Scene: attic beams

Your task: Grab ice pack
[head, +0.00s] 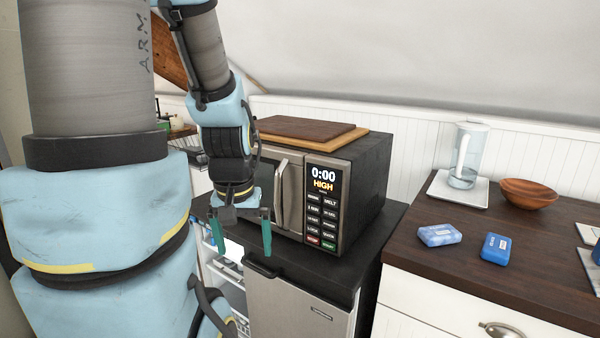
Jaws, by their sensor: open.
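Two small blue blocks lie on the dark wooden counter at the right. One is a solid blue pack (496,249) with a pale label; the other is a pale blue and white patterned pack (440,235) just left of it. Both look like ice packs, and their labels are too small to read. My gripper (242,236) is open and empty, its teal fingers pointing down in front of the microwave (365,190). It is well to the left of both packs.
The microwave stands on a black-topped mini fridge (300,305), with wooden boards (305,130) on top. A pitcher (468,155) on a white tray and a wooden bowl (528,193) stand behind the packs. More items lie at the right edge. Counter in front of the packs is clear.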

